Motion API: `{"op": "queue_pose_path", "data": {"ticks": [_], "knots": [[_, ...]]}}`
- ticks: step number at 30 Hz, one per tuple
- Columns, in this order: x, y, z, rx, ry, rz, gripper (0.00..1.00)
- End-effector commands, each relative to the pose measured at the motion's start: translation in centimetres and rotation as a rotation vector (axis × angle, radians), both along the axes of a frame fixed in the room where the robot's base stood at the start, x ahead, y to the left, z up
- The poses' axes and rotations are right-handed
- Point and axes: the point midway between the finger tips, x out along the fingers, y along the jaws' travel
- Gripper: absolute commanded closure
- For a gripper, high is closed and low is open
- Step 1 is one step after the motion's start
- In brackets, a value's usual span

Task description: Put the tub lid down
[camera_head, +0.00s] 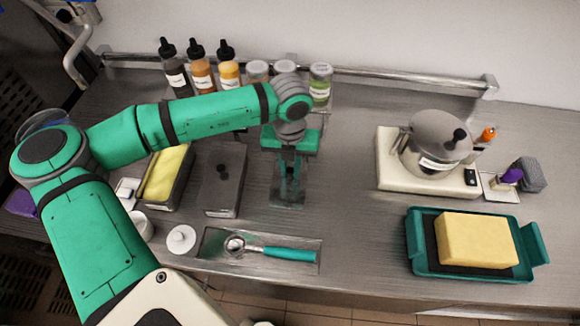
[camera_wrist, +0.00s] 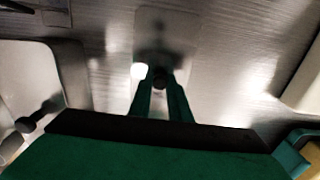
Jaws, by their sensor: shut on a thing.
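My gripper (camera_head: 288,190) is over the counter, right of the tubs. In the wrist view its fingers (camera_wrist: 160,85) are shut on the dark knob of a grey metal tub lid (camera_wrist: 165,35). The lid hangs flat at or just above the counter; I cannot tell whether it touches. In the head view the arm and fingers partly cover it. An open metal tub with yellow contents (camera_head: 165,178) stands to the left. A second metal tub, covered by a lid with a dark knob (camera_head: 224,172), stands between them.
A scoop with a teal handle (camera_head: 285,254) lies in a shallow tray in front. A lidded pot on a cream base (camera_head: 430,177) and a teal tray (camera_head: 415,245) with a yellow block stand to the right. Bottles (camera_head: 201,75) line the back. Bare counter lies right of my gripper.

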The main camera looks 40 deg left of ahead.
Motion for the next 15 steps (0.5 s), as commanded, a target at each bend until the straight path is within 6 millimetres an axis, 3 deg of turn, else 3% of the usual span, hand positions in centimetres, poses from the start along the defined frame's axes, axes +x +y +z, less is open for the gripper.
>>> {"op": "queue_pose_path", "data": {"ticks": [6,7,9,15], "knots": [[0.03,-0.04,-0.47,0.000,0.000,-0.001,1.00],[0.01,0.02,-0.42,0.001,-0.001,0.000,0.76],[-0.01,0.06,-0.41,0.001,0.000,0.001,0.64],[-0.10,0.18,-0.41,0.001,0.001,0.003,0.64]]}}
